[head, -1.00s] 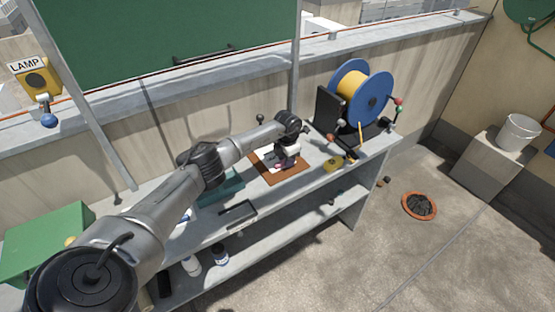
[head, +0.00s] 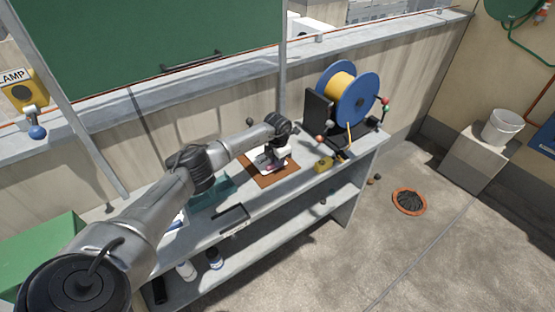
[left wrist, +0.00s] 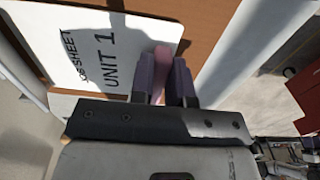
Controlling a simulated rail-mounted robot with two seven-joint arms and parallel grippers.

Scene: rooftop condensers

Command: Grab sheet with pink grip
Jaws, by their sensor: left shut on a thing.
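The job sheet (left wrist: 85,45) is white and reads "JOB SHEET UNIT 1" in the left wrist view. It lies over a brown board (left wrist: 195,30) on the bench. A pink grip (left wrist: 162,62) is at the sheet's edge, between the fingers of my left gripper (left wrist: 162,80). The fingers are shut on the pink grip. In the head view my left gripper (head: 272,162) is low over the brown board (head: 283,178) and hides most of the sheet. My right gripper is out of view.
A blue reel with yellow cable (head: 362,99) stands on the bench (head: 317,173) right of the board. A teal tray (head: 209,194) is left of the board. A terracotta-rimmed drain (head: 409,201) is in the floor.

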